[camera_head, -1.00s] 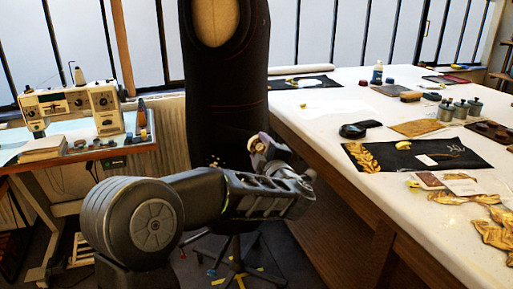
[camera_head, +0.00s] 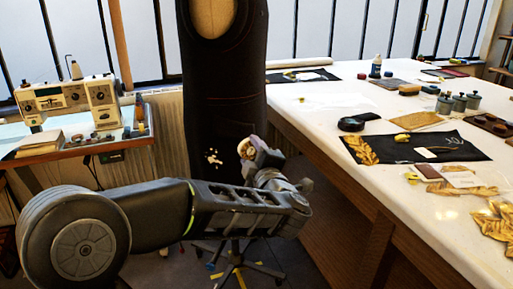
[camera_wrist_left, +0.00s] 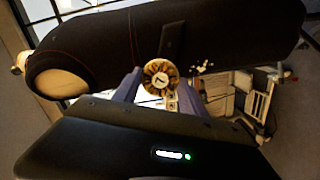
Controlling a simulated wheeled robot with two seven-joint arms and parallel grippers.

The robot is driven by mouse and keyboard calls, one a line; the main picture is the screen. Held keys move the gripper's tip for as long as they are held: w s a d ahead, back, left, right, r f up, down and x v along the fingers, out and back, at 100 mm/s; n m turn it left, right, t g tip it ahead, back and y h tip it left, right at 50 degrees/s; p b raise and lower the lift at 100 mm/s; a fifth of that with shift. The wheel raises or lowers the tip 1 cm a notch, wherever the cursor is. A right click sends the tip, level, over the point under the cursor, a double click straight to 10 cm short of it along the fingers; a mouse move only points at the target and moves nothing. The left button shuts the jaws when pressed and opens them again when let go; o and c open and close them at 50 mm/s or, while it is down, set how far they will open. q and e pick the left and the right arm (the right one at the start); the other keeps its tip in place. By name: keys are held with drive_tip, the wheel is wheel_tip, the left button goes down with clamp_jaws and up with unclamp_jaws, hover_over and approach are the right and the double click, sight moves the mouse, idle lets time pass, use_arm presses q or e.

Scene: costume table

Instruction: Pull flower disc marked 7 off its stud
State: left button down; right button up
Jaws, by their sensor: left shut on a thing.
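A round gold-brown flower disc (camera_head: 246,147) with a pale centre is held at the fingertips of my left gripper (camera_head: 256,152). In the left wrist view the disc (camera_wrist_left: 160,74) faces the camera between the two fingers of the left gripper (camera_wrist_left: 160,88), with a dark mark like a 7 on its centre. The black dress form (camera_head: 222,95) stands behind it and lies across the top of the wrist view (camera_wrist_left: 215,35). No stud can be made out, and I cannot tell whether the disc touches the form. My right gripper is not in view.
A small white cluster (camera_head: 212,157) sits on the dress form left of the disc. A white-topped table (camera_head: 320,125) with leaf pieces, pots and a black cloth (camera_head: 400,146) stands at right. A sewing machine (camera_head: 70,100) stands on a side table at left.

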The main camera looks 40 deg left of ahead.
use_arm(q)
drive_tip(key=s+d+b, duration=0.2)
drive_tip(key=s, duration=0.6)
drive_tip(key=s+d+b, duration=0.3)
drive_tip(key=s, duration=0.6)
drive_tip(key=shift+d, duration=0.35)
drive_tip(key=shift+s, duration=0.1)
